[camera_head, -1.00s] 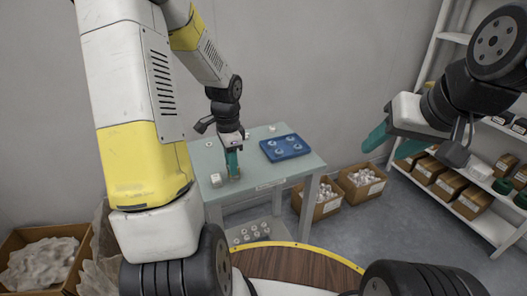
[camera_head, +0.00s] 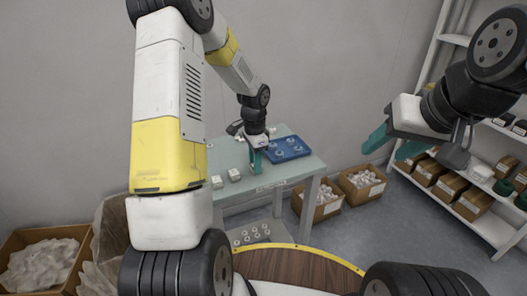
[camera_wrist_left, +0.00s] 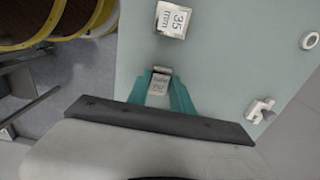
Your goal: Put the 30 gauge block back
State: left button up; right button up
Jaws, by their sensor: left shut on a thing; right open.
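My left gripper (camera_head: 258,166) is over the front part of the pale green table. In the left wrist view, its teal fingers (camera_wrist_left: 165,97) are shut on a small metal block (camera_wrist_left: 159,84); its upside-down label looks like 30 but is hard to read. Whether this block touches the table I cannot tell. A block marked 35 mm (camera_wrist_left: 173,19) stands on the table beside it, apart from the fingers. In the head view this neighbour (camera_head: 234,174) and another pale block (camera_head: 217,181) stand left of the gripper. My right gripper (camera_head: 392,147) is open and empty, away from the table.
A blue tray (camera_head: 302,153) with round parts lies just behind and right of the left gripper. A metal ring (camera_wrist_left: 309,40) and a small fitting (camera_wrist_left: 262,110) lie on the table. Cardboard boxes (camera_head: 325,209) stand on the floor to the right, before a shelf (camera_head: 487,222).

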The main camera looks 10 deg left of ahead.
pick_arm(q)
jog(key=shift+f, duration=0.1)
jog(key=o, duration=1.1)
jog(key=shift+c, duration=0.2)
notch_tip(320, 180, up, 12)
jog(key=s+r+n+t, duration=0.3)
jog(key=s+r+n, duration=0.1)
jog(key=s+r, duration=0.65)
jog(key=s+d+r+n+t+h, duration=0.1)
jog(key=s+r+n, duration=0.1)
jog(key=s, duration=0.5)
jog(key=s+d+r+n+t+h, duration=0.1)
jog(key=s+r+n+t, duration=0.1)
jog(key=s+n, duration=0.2)
jog(key=s, duration=0.2)
jog(key=shift+s+r+n, duration=0.3)
jog(key=shift+s, duration=0.1)
jog(key=shift+d, duration=0.1)
